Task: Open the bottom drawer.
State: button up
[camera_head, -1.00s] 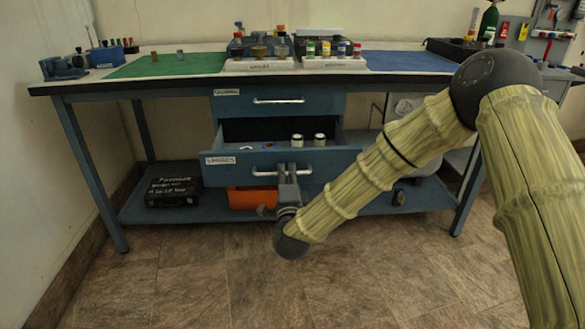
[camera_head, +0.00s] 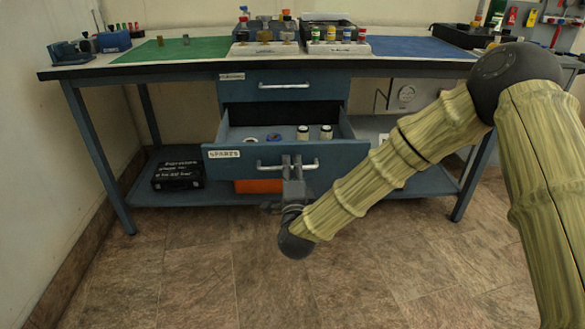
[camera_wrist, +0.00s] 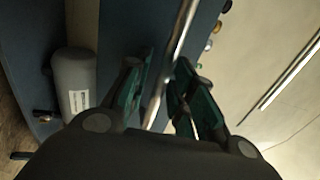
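The bottom drawer (camera_head: 350,152), labelled SPARES, is pulled part way out of the blue bench unit. Its inside shows, with two small white jars (camera_head: 314,132) and some small blue and pale items in it. Its bar handle (camera_head: 304,167) runs across the front; in the wrist view the bar (camera_wrist: 180,40) passes between my fingers. My gripper (camera_head: 292,170) is at the middle of the handle, its fingers (camera_wrist: 163,92) close in on both sides of the bar and appearing shut on it. The exact contact is partly hidden. The top drawer (camera_head: 290,86) is shut.
A black case (camera_head: 178,176) lies on the lower shelf at left, and an orange item (camera_head: 258,186) sits behind the drawer. A grey cylinder (camera_wrist: 75,80) shows in the wrist view. Bottles in trays (camera_head: 340,47) stand on the bench top. The tiled floor (camera_head: 200,280) in front is clear.

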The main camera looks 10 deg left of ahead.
dwell(0.3)
jog(key=v, duration=1.2)
jog(key=s+d+f+n+g, duration=0.3)
jog(key=d+f, duration=0.1)
jog(key=f, duration=0.5)
jog(key=s+d+f+n+g, duration=0.3)
jog(key=d+f, duration=0.1)
jog(key=f, duration=0.4)
jog(key=s+d+f+n+g, duration=0.3)
jog(key=d+f, duration=0.1)
jog(key=f, duration=0.5)
jog(key=s+d+f+n+g+h, duration=0.3)
jog(key=s+d+f+g, duration=0.3)
jog(key=s+d, duration=0.65)
jog(key=s+d+f+n+g+h, duration=0.25)
jog(key=s+d+f+g, duration=0.25)
jog(key=s+d+f, duration=0.55)
notch_tip(320, 180, up, 37)
jog(key=s+d+p, duration=0.1)
jog(key=s+p, duration=0.1)
jog(key=p, duration=3.2)
jog(key=shift+r+t+p, duration=0.2)
jog(key=shift+t+p, duration=0.1)
